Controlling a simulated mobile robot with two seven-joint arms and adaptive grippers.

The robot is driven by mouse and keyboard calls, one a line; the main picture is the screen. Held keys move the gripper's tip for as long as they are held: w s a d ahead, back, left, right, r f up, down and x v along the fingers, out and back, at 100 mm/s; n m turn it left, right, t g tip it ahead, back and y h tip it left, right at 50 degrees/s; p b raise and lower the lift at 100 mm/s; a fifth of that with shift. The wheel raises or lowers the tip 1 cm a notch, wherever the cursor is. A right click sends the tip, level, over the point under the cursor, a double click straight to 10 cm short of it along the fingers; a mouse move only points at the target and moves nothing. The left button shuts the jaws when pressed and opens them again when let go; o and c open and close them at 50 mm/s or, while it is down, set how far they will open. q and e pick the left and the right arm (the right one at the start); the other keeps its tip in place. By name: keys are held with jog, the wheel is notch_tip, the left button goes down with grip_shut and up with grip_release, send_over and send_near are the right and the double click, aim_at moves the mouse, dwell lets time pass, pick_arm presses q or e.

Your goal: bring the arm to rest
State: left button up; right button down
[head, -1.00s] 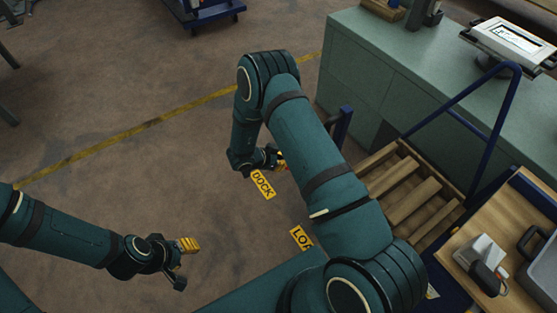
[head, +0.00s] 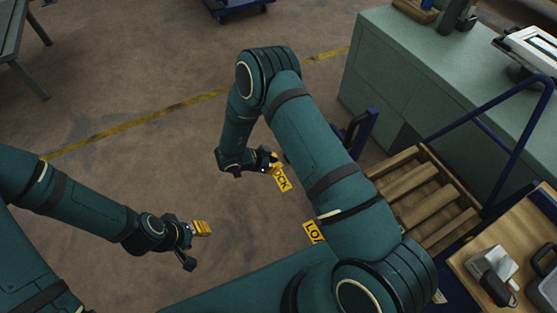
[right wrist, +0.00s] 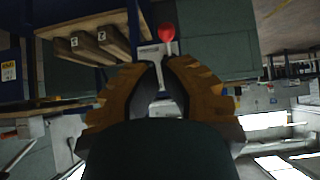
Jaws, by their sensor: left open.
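My left gripper (head: 195,244) has yellow finger pads and is open and empty above bare floor, at lower left in the head view. My right arm (head: 318,150) reaches up from the lower right and bends back down at its elbow. A red knob on a grey piece (right wrist: 166,32) shows beyond the fingertips.
A green cabinet (head: 400,90) stands at upper right. A slatted wooden pallet (head: 425,195) on a blue-framed cart lies right of my right arm. A wooden bench (head: 480,245) with small tools is at lower right. The floor between my grippers is clear.

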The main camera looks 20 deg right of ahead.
dwell(0.5)
jog(key=s+a+r+n+y, duration=0.2)
jog(key=s+a+n+y, duration=0.3)
jog(key=s+n+y, duration=0.1)
jog(key=s+a+r+n+t+y, duration=0.1)
jog(key=s+a+r+n+y, duration=0.2)
jog(key=s+a+n+y, duration=0.2)
jog(key=s+n+y, duration=0.2)
jog(key=s+n, duration=0.2)
jog(key=s, duration=0.1)
jog(key=shift+r+n, duration=0.2)
jog(key=shift+n, duration=0.1)
